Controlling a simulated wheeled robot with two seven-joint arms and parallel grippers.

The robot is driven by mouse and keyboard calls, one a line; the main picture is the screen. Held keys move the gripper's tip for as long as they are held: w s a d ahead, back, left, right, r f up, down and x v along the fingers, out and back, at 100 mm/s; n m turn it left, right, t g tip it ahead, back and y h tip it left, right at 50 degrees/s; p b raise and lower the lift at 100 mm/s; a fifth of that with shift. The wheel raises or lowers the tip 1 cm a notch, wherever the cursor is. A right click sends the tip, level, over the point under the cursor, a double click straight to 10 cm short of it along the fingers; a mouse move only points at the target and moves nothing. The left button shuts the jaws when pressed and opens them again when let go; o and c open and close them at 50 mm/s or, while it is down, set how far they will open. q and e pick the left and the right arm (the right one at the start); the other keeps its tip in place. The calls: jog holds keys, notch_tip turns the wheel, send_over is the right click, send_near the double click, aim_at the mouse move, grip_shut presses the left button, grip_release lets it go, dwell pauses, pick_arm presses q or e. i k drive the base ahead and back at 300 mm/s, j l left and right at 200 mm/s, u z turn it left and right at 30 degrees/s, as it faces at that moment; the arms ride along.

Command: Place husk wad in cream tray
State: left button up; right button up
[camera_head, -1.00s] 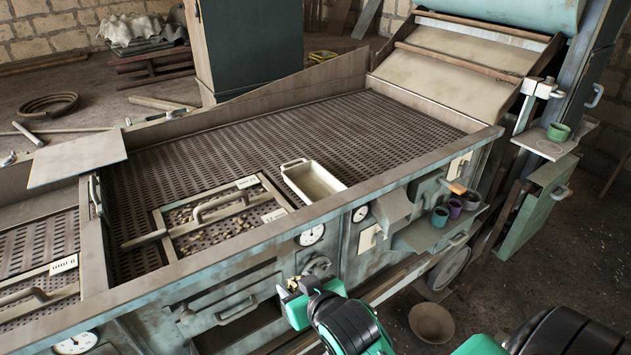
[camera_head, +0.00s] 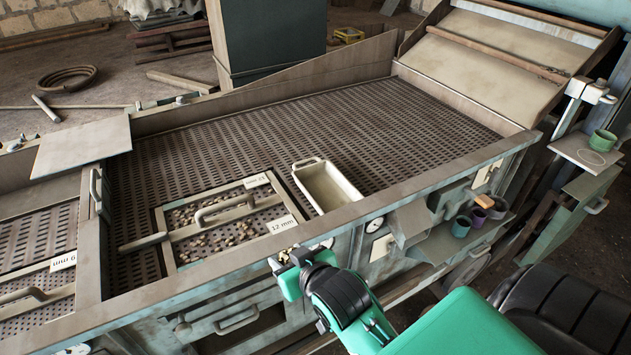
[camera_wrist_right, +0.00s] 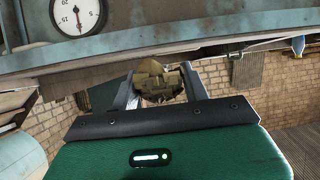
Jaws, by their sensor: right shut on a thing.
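The cream tray (camera_head: 326,187) is an empty-looking rectangular tray with a handle at its far end. It rests on the perforated deck behind the machine's front rail. My right gripper (camera_head: 287,262) is at the front rail, to the lower left of the tray and apart from it. In the right wrist view, my right gripper (camera_wrist_right: 155,86) is shut on the husk wad (camera_wrist_right: 152,80), a lumpy brownish-olive clump between the two fingers. In the head view the wad is small and partly hidden by the gripper. My left gripper is not in view.
A framed sieve (camera_head: 228,217) marked 12 mm, holding scattered bits, lies left of the tray. The front rail (camera_head: 400,194) stands between my right gripper and the deck. Small cups (camera_head: 461,226) stand on a side shelf at right. The deck behind the tray is clear.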

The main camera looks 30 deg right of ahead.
aim_at(327, 195)
jog(key=l+u, duration=0.15)
jog(key=l, duration=0.3)
jog(key=k+l+u, duration=0.2)
jog(key=l, duration=0.2)
jog(key=l+u, duration=0.15)
jog(key=l, duration=0.3)
jog(key=k+l+u, duration=0.2)
jog(key=k+u, duration=0.15)
jog(key=k, duration=0.3)
jog(key=l, duration=0.05)
